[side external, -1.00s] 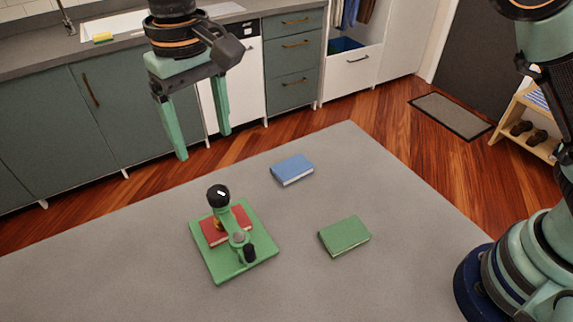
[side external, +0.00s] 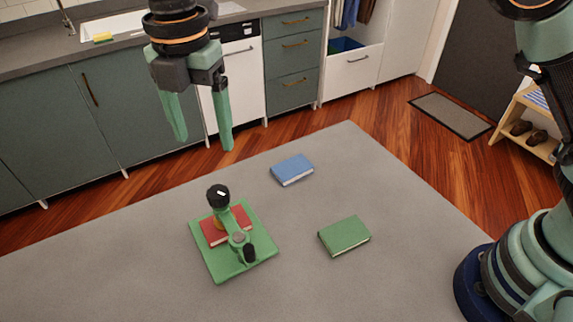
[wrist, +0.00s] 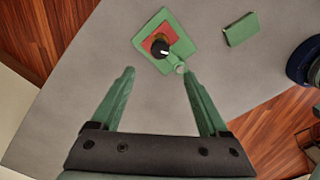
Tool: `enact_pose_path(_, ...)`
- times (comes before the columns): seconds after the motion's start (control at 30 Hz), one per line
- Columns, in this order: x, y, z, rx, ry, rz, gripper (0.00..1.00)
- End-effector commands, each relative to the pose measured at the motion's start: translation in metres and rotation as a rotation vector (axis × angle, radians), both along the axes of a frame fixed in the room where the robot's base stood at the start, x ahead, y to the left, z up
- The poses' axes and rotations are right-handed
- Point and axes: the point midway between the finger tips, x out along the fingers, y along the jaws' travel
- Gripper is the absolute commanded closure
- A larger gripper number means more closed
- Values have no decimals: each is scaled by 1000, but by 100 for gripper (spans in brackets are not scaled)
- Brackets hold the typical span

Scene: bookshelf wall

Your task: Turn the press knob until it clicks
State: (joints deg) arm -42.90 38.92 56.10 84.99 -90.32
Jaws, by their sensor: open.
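The press has a green base plate (side external: 216,262) and a green arm. On top is a black knob (side external: 219,196) with a white mark, also seen in the wrist view (wrist: 160,48). A red book (side external: 240,217) lies in the press under the arm. A second small black handle (side external: 249,253) sits at the near end of the press arm. My gripper (side external: 205,145) is open and empty, pointing down, above and behind the press in the side view. In the wrist view its fingers (wrist: 158,78) are spread wide, with the press beyond the tips. Nothing touches the knob.
A blue book (side external: 292,169) lies behind and right of the press. A green book (side external: 344,236) lies to its right, also in the wrist view (wrist: 241,29). The grey tabletop (side external: 120,275) is otherwise clear. Cabinets (side external: 130,115) stand behind the table.

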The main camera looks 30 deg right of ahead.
Motion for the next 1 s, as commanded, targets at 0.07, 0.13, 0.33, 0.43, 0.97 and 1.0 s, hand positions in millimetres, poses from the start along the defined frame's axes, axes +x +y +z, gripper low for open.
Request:
enact_pose_path(0.07,0,0,-1,0,0,36,22)
enact_pose_path(0.13,0,0,-4,-1,1,48,22)
enact_pose_path(0.33,-1,-1,-29,-3,3,48,22)
enact_pose_path(0.43,-1,-1,-49,-3,4,47,22)
enact_pose_path(0.97,0,0,-119,-1,1,45,22)
enact_pose_path(1.0,0,0,-120,-1,1,45,22)
